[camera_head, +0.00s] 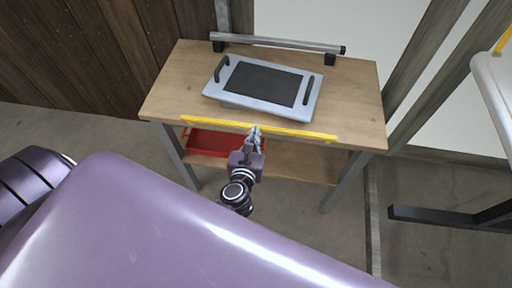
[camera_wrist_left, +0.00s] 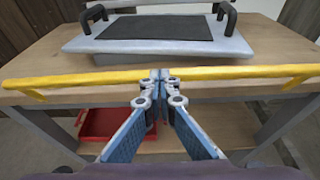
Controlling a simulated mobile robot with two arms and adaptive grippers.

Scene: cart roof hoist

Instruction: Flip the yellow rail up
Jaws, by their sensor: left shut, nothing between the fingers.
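The yellow rail (camera_head: 290,131) runs along the front edge of the wooden table in the head view. It also spans the left wrist view (camera_wrist_left: 80,76) from side to side, with a short bent bracket near each end. My left gripper (camera_head: 254,130) is at the middle of the rail, its fingertips overlapping it in the picture. In the left wrist view the gripper's fingers (camera_wrist_left: 160,76) are shut together with nothing between them. Whether the tips touch the rail, or are just in front of it, I cannot tell. My right gripper is not in view.
A grey tray (camera_head: 217,91) with a black mat and two dark handles lies on the table (camera_head: 350,110). A grey bar (camera_head: 280,44) stands along the back edge. A red bin (camera_head: 212,143) is on the lower shelf. A white surface (camera_head: 490,75) with a yellow bar is at right.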

